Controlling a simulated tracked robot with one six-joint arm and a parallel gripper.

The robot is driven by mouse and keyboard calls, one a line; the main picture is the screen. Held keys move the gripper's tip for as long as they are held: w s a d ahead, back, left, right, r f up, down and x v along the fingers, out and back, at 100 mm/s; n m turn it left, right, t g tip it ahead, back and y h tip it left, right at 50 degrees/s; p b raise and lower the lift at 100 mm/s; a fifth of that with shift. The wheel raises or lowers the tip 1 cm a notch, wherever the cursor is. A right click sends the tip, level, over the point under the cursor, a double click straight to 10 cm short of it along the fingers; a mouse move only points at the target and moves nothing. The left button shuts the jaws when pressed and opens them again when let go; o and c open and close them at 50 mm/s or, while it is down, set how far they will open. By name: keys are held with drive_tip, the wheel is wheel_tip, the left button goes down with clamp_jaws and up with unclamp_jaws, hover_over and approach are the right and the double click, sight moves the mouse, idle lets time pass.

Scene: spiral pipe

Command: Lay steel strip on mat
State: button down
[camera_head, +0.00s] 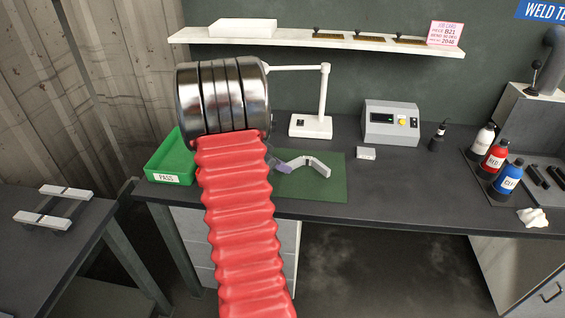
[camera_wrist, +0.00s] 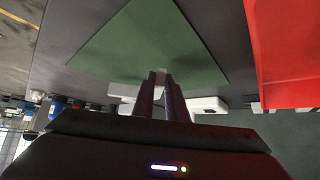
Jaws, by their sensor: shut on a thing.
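The green mat (camera_head: 325,184) lies on the dark bench; it also fills the middle of the wrist view (camera_wrist: 130,45). My gripper's dark fingers (camera_wrist: 163,77) point over the mat and are shut on a small pale piece, which I take to be the steel strip (camera_wrist: 162,71). Only a little of it shows between the fingertips. In the head view a pale, bent piece (camera_head: 310,163) shows over the mat; I cannot tell if it touches the mat. My gripper is mostly hidden there behind my red-sleeved arm.
A green PASS tray (camera_head: 168,162) stands left of my arm. A white lamp (camera_head: 311,124) and a grey box (camera_head: 391,123) stand behind the mat. Bottles (camera_head: 492,160) stand at the right. A red surface (camera_wrist: 285,50) is close by in the wrist view.

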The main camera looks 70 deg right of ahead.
drive_tip(key=shift+f, duration=1.1)
drive_tip(key=c, duration=1.7)
unclamp_jaws()
drive_tip(key=shift+f, duration=0.1)
drive_tip(key=shift+a, duration=0.1)
drive_tip(key=v, duration=1.3)
drive_tip(key=shift+w+a+r, duration=0.15)
drive_tip(key=shift+r, duration=0.15)
